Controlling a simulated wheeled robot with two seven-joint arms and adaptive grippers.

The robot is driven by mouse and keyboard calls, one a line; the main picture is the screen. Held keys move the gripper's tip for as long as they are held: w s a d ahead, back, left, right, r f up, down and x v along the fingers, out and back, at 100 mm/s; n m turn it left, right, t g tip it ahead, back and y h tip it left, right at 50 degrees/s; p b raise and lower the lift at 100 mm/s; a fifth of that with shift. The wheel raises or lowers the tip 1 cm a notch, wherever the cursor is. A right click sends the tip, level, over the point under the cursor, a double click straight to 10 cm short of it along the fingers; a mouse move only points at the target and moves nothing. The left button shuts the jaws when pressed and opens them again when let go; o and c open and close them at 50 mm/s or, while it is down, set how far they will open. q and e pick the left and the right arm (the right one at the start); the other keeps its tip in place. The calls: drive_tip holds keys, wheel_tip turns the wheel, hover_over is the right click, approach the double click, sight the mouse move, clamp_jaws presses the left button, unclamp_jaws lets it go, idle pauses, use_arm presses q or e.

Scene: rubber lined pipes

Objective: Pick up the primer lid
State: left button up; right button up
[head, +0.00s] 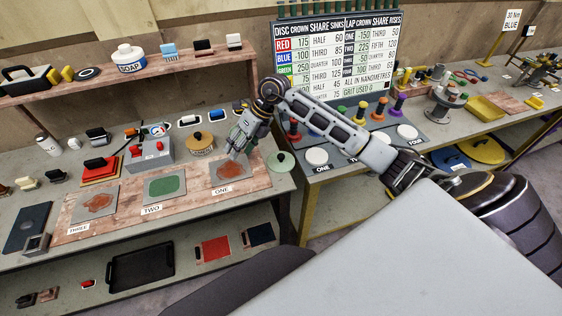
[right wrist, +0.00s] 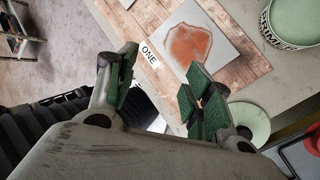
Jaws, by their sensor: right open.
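The primer lid appears to be the pale green round disc (head: 281,162) with a small knob, flat on the grey bench just right of the board marked ONE. In the right wrist view this disc (right wrist: 252,122) lies at lower right, partly behind a finger. A tin (right wrist: 291,22) with pale green inside its rim and lettering like "PRIMER" stands at upper right there. My right gripper (head: 237,150) is open and empty, above the board and left of the disc. Its spread, green-padded fingers (right wrist: 163,66) show in the wrist view. My left gripper is not visible.
A rust-patched plate (head: 232,171) lies under my right gripper, beside a green-patched plate (head: 165,187). Another bench with white discs (head: 317,156) is to the right.

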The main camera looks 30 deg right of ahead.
sight(281, 156)
drive_tip(key=d+r+m+g+h, duration=0.1)
drive_tip(key=d+h, duration=0.5)
drive_tip(key=d, duration=0.9)
drive_tip(key=shift+s+d+m+g, duration=0.2)
drive_tip(key=shift+s+m+g, duration=0.1)
drive_tip(key=shift+g, duration=0.1)
drive_tip(key=shift+f+p, duration=0.5)
drive_tip(key=shift+f, duration=3.8)
drive_tip(key=shift+f, duration=0.1)
drive_tip(key=shift+s+a+f+p, duration=0.1)
drive_tip(key=shift+f+p, duration=0.1)
drive_tip(key=shift+f, duration=0.4)
drive_tip(key=shift+w+a+f+p, duration=0.1)
drive_tip(key=shift+f+p, duration=0.15)
drive_tip(key=shift+f, duration=0.35)
drive_tip(key=shift+s+a+f+p, duration=0.1)
drive_tip(key=shift+f+p, duration=0.1)
drive_tip(key=shift+f, duration=1.1)
